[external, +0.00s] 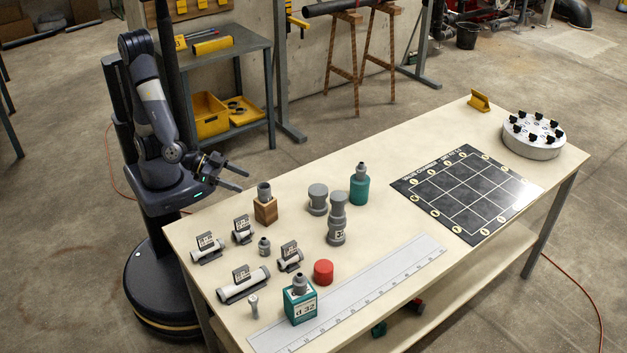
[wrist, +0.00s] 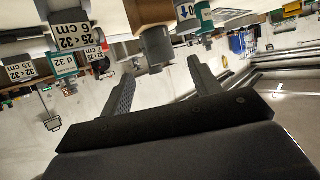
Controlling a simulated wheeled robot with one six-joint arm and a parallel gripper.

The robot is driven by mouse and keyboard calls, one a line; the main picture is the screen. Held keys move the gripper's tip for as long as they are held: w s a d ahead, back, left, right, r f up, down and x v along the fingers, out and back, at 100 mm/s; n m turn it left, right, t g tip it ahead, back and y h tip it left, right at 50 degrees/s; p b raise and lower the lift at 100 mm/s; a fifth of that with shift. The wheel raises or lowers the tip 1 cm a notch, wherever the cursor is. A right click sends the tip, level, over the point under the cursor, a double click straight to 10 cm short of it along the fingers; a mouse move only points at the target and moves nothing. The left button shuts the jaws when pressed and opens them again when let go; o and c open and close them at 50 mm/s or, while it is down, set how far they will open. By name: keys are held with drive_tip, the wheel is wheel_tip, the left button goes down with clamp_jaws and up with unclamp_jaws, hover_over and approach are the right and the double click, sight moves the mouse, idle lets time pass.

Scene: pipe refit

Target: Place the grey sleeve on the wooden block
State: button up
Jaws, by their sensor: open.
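The wooden block (external: 265,212) stands near the left part of the bench's far edge. A grey sleeve (external: 264,190) sits upright on top of it. My gripper (external: 244,181) is open and empty, just left of the sleeve and at about its height, apart from it. The upside-down wrist view shows the sleeve (wrist: 156,46) ahead between the two spread fingers, beyond their tips, with the wooden block (wrist: 150,12) above it in the picture.
Grey fittings (external: 318,199) and a taller grey stack (external: 337,222) stand right of the block. A teal bottle-like piece (external: 359,188) is behind them. Labelled pipe holders (external: 207,250), a red cap (external: 323,271) and a ruler (external: 350,293) lie nearer. A dark grid mat (external: 466,192) lies right.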

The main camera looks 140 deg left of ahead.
drive_tip(key=v, duration=0.3)
drive_tip(key=shift+p, duration=0.3)
